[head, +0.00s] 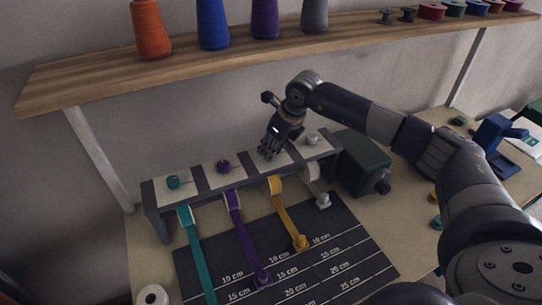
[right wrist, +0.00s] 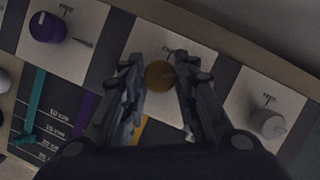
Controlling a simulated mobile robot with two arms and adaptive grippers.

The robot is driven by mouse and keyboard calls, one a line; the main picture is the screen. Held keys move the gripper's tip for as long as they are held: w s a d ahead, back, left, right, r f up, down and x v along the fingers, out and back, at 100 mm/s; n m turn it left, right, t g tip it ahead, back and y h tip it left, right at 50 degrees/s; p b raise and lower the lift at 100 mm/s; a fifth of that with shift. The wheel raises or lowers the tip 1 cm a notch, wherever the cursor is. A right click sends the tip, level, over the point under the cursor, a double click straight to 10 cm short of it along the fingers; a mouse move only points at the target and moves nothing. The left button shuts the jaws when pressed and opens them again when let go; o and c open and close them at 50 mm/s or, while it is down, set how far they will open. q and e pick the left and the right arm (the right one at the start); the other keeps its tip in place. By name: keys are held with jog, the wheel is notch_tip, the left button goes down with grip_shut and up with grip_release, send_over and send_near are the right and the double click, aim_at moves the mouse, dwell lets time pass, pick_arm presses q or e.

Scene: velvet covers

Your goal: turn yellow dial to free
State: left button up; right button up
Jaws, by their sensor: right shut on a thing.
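The yellow dial (right wrist: 158,74) sits on a pale plate of the dispenser rail (head: 145,195), third from the left. My right gripper (head: 269,152) reaches down over that plate and hides the dial in the head view. In the right wrist view, the fingers of the right gripper (right wrist: 160,78) are on both sides of the yellow dial and shut on it. A small dark mark shows on the plate just beyond the dial; I cannot read it or tell where the dial points. The yellow ribbon (head: 284,212) hangs from the rail below. My left gripper is not in view.
A teal dial (head: 173,181) and a purple dial (head: 223,166) are to the left, a grey dial (head: 312,139) to the right. A wooden shelf (head: 200,70) with thread cones runs above. A dark green box (head: 362,163) stands right of the rail.

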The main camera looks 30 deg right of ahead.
jog(key=n+b, duration=0.1)
jog(key=n+y+b, duration=0.1)
jog(key=shift+w+d+f+n+g, duration=0.1)
jog(key=shift+f+n+g, duration=0.05)
jog(key=shift+n+g, duration=0.2)
jog(key=n+b, duration=0.1)
jog(key=n, duration=0.2)
jog(key=shift+g+y+b, duration=0.35)
jog(key=shift+y, duration=0.05)
jog(key=shift+w+n+g+y+b, duration=0.1)
jog(key=shift+n+g+y+b, duration=0.35)
jog(key=shift+n, duration=0.7)
jog(key=shift+d+r+n+g+b, duration=0.15)
jog(key=shift+n+g+b, duration=0.35)
jog(key=shift+n, duration=1)
jog(key=shift+r, duration=0.1)
jog(key=o, duration=1.1)
jog(key=shift+c, duration=0.2)
